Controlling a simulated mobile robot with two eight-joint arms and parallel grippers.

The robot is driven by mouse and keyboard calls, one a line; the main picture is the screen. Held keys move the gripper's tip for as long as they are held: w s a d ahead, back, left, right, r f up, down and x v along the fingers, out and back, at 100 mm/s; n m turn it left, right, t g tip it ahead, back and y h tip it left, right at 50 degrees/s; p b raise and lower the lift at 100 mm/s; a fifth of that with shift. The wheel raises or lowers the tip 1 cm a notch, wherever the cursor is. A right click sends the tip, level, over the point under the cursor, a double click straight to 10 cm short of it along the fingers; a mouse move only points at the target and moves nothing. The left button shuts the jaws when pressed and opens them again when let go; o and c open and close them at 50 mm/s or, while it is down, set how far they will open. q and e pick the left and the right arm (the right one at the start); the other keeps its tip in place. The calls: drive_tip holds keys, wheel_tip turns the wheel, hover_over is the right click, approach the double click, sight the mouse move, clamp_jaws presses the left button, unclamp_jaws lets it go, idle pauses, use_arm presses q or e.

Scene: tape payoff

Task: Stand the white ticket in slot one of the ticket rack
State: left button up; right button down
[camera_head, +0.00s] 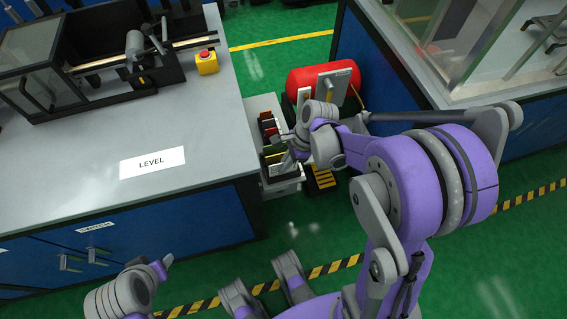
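My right gripper (288,152) reaches over a narrow grey stand (284,187) beside the counter. The stand holds dark slot-like parts with red, orange and yellow pieces; it may be the ticket rack, but I cannot tell which slot is which. My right wrist covers part of it. The fingers are too small to show whether they are open or hold anything. I cannot make out a separate white ticket. A white card marked LEVEL (152,163) lies flat on the counter. My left gripper (163,263) is low at the left, in front of the blue cabinet, its fingers unclear.
The grey counter (208,128) carries a dark machine and a yellow box with a red button (206,61). A red tank (323,79) stands behind the stand. Another blue cabinet with a glass enclosure is at the right. Green floor (282,58) shows between the cabinets.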

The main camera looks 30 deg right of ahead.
drive_tip(key=c, duration=1)
unclamp_jaws()
drive_tip(key=p+v, duration=0.2)
drive_tip(key=v, duration=0.8)
drive_tip(key=shift+d+r, duration=0.2)
drive_tip(key=shift+r, duration=0.15)
drive_tip(key=s+a+r+n+t+h+p, duration=0.1)
drive_tip(key=s+a+r+n+p, duration=0.1)
drive_tip(key=n, duration=0.5)
drive_tip(key=s+a+r+n+t+h+p, duration=0.2)
drive_tip(key=s+a+r+n+p, duration=0.1)
drive_tip(key=n, duration=0.4)
drive_tip(key=s+a+r+n+t+h+p, duration=0.1)
drive_tip(key=s+a+r+n+p, duration=0.1)
drive_tip(key=r+n+p, duration=0.3)
drive_tip(key=shift+s+a+r+n, duration=0.25)
drive_tip(key=shift+s+r+n, duration=0.6)
drive_tip(key=shift+r+n, duration=0.05)
